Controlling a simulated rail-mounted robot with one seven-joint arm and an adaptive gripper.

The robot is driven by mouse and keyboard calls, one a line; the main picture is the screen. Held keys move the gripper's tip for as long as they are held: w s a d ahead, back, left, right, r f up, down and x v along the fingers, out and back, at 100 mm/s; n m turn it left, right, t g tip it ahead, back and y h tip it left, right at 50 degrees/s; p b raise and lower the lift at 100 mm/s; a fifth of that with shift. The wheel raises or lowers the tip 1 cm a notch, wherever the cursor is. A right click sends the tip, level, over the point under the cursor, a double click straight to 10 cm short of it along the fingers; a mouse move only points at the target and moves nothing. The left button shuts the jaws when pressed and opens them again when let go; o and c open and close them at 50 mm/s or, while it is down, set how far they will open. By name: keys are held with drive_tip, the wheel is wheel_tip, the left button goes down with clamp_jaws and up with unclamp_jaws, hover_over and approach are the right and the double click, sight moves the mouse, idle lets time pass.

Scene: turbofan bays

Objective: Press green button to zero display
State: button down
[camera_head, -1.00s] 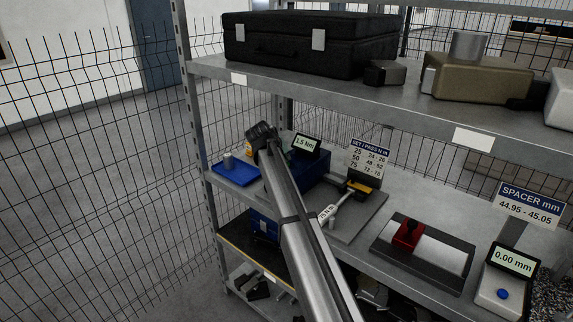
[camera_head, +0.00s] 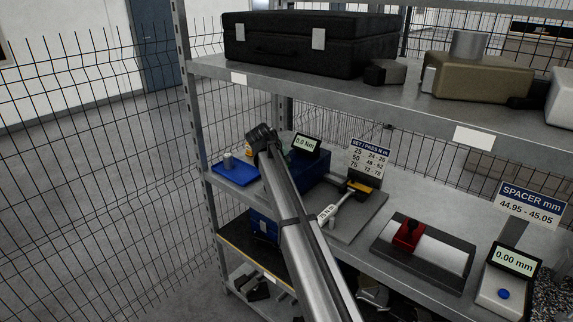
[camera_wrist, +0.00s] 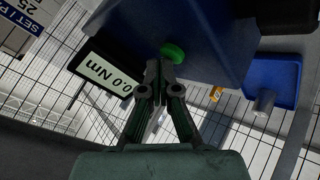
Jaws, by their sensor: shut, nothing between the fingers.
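The green button (camera_wrist: 173,53) is on a blue box (camera_wrist: 200,25), seen in the wrist view. My shut gripper (camera_wrist: 160,65) has its fingertips right at the button's lower edge; I cannot tell for certain whether they touch it. In the head view the display (camera_head: 306,144) also reads 0.0 Nm above the blue box (camera_head: 309,170). There my arm hides the green button and the fingertips.
A blue tray (camera_head: 229,174) with a small grey cylinder stands left of the box. A torque wrench (camera_head: 340,203) lies on a plate to the right. A second display (camera_head: 515,260) reads 0.00 mm. The upper shelf (camera_head: 420,107) overhangs the area.

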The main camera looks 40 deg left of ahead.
idle(0.5)
drive_tip(key=shift+r, duration=0.85)
drive_tip(key=shift+r+p, duration=0.85)
drive_tip(key=shift+r, duration=1.7)
drive_tip(key=shift+f, duration=0.1)
